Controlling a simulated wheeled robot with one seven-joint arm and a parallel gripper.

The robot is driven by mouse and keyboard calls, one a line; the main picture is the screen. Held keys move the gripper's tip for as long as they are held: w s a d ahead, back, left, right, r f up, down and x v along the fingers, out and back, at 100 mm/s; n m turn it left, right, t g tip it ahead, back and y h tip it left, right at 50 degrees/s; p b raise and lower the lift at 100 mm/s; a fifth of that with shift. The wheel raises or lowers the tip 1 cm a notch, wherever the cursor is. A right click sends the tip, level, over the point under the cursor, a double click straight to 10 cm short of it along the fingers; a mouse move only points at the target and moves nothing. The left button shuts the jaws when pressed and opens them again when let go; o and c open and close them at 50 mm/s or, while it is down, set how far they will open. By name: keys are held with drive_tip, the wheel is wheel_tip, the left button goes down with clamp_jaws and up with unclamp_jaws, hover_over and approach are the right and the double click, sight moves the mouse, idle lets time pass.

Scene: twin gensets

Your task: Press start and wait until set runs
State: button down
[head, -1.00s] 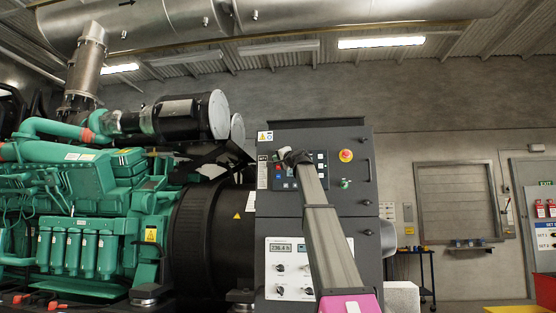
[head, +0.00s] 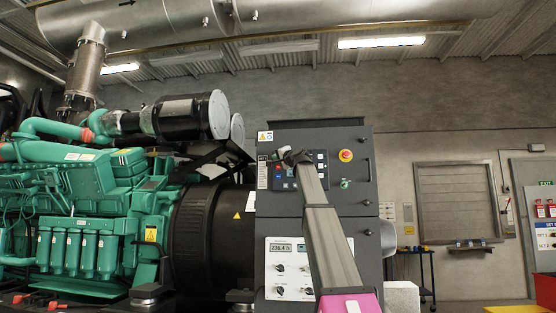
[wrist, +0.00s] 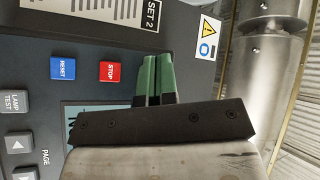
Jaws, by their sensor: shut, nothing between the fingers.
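The control panel (head: 289,184) of the genset cabinet faces me in the head view, partly covered by my arm. In the wrist view the panel appears turned on its side, with a red STOP button (wrist: 110,73), a blue RESET button (wrist: 62,69) and a SET 2 label (wrist: 152,14). My gripper (wrist: 157,58) is shut, its green fingers together close to the panel beside the STOP button. It also shows at the panel's top in the head view (head: 291,156). No start button shows; my gripper hides part of the panel. Whether the fingertips touch is unclear.
A red emergency stop on a yellow base (head: 346,155) sits right of the panel, above a green-marked switch (head: 345,184). An hour meter (head: 281,248) below reads about 236.4 h. The green engine (head: 85,205) fills the left. A warning sticker (wrist: 207,38) is near my gripper.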

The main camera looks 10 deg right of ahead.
idle(0.3)
drive_tip(key=s+a, duration=0.2)
drive_tip(key=s, duration=0.3)
drive_tip(key=shift+s, duration=0.4)
idle(0.7)
